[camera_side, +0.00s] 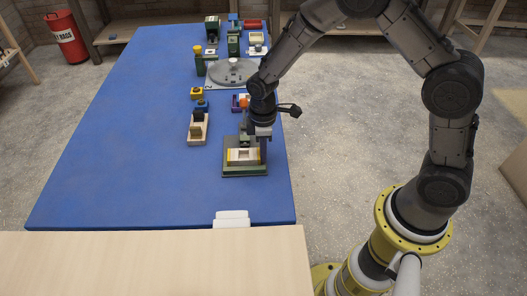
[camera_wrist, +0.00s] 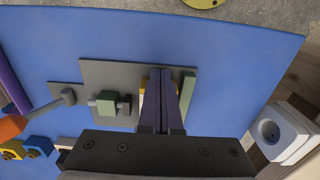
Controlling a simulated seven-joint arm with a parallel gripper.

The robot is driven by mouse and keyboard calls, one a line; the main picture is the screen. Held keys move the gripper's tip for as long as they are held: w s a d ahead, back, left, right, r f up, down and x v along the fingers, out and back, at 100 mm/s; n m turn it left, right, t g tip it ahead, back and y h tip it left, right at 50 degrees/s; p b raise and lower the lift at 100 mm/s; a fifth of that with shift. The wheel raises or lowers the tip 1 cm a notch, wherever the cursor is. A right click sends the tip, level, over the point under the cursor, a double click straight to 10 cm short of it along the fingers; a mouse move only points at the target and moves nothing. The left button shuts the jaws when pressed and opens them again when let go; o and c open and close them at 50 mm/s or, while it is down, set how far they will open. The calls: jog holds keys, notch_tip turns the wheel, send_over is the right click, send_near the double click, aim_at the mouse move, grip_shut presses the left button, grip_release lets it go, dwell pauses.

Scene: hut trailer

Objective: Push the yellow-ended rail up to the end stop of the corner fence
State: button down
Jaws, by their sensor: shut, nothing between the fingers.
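The pale rail with yellow ends (camera_side: 243,156) lies on the grey base plate of the corner fence (camera_side: 228,141) in the side view. In the wrist view a strip of the rail (camera_wrist: 148,106) shows beside my fingers, which hide most of it. A green bar of the fence (camera_side: 245,170) runs along the plate's near side; it also shows in the wrist view (camera_wrist: 188,98). My gripper (camera_wrist: 160,72) is shut and empty, pointing down over the rail. I cannot tell whether the fingers touch the rail, or how wide the gap to the end stop is.
A green block with a grey clamp-like part (camera_wrist: 106,103) stands on the plate beside my fingers. A wooden tray with blocks (camera_side: 198,129) is left of the plate, a grey turntable (camera_side: 233,72) behind it. The blue mat (camera_side: 130,150) is clear at left.

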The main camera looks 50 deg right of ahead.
jog(key=s+d, duration=0.1)
jog(key=s+d+r, duration=0.1)
jog(key=shift+s+d+r, duration=0.1)
jog(key=shift+s+d, duration=0.15)
jog(key=shift+d, duration=0.15)
notch_tip(320, 180, up, 9)
jog(key=shift+s, duration=0.15)
